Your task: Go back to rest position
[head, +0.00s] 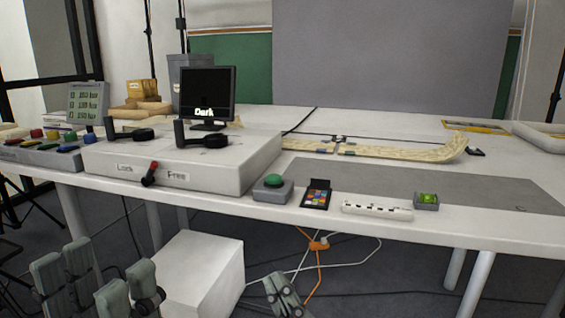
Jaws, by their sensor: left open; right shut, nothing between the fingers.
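My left gripper (97,284) is at the bottom left of the head view, in front of the table and below its top. Its grey fingers stand apart, with nothing visible between them. My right gripper (284,294) shows at the bottom edge, right of the white box, also below the table top. Its fingers are together and it holds nothing. The lower parts of both grippers are cut off by the frame. Both are apart from the white table (440,233).
A white box (205,275) stands on the floor between my grippers. On the table are a white console with a Lock/Free lever (149,174), a monitor (208,95), a green button (272,188), a color chart (316,194) and a power strip (377,210). Cables hang below.

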